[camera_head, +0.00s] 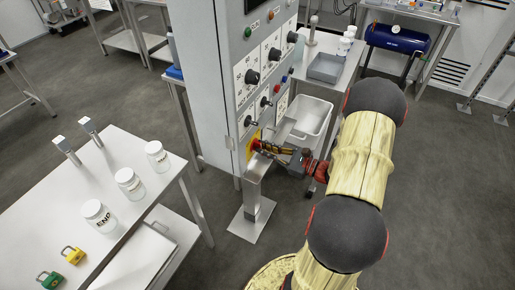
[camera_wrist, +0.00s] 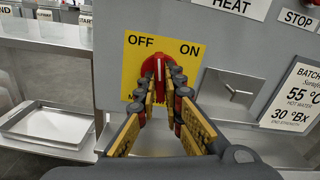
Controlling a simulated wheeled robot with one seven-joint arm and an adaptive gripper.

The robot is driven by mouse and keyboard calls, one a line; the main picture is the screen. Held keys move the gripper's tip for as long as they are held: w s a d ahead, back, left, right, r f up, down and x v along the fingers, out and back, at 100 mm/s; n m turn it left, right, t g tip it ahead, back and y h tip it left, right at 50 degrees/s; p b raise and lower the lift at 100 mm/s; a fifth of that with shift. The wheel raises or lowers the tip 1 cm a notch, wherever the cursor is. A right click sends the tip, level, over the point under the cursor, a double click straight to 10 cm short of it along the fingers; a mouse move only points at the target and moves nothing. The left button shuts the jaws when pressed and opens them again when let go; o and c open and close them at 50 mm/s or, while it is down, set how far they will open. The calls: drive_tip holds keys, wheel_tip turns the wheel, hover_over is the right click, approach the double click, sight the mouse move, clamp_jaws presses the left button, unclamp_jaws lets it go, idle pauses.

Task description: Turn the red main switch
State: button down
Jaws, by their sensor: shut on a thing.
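The red main switch (camera_wrist: 153,67) sits on a yellow plate (camera_wrist: 188,52) marked OFF at left and ON at right, low on the grey control cabinet. My gripper (camera_wrist: 159,84) is shut on the red handle, with one finger on each side. The fingers hide the lower part of the switch and plate. In the head view my gripper (camera_head: 264,146) reaches the cabinet's lower panel, and the yellow plate (camera_head: 253,142) shows beside it.
The cabinet (camera_head: 222,70) carries several black knobs above the switch. A steel post (camera_head: 253,185) stands just below and in front of it. A table with jars and padlocks (camera_head: 125,205) is at left. A white tub (camera_head: 305,122) is behind my gripper. Open floor lies between.

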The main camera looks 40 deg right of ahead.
drive_tip(key=shift+n, duration=0.4)
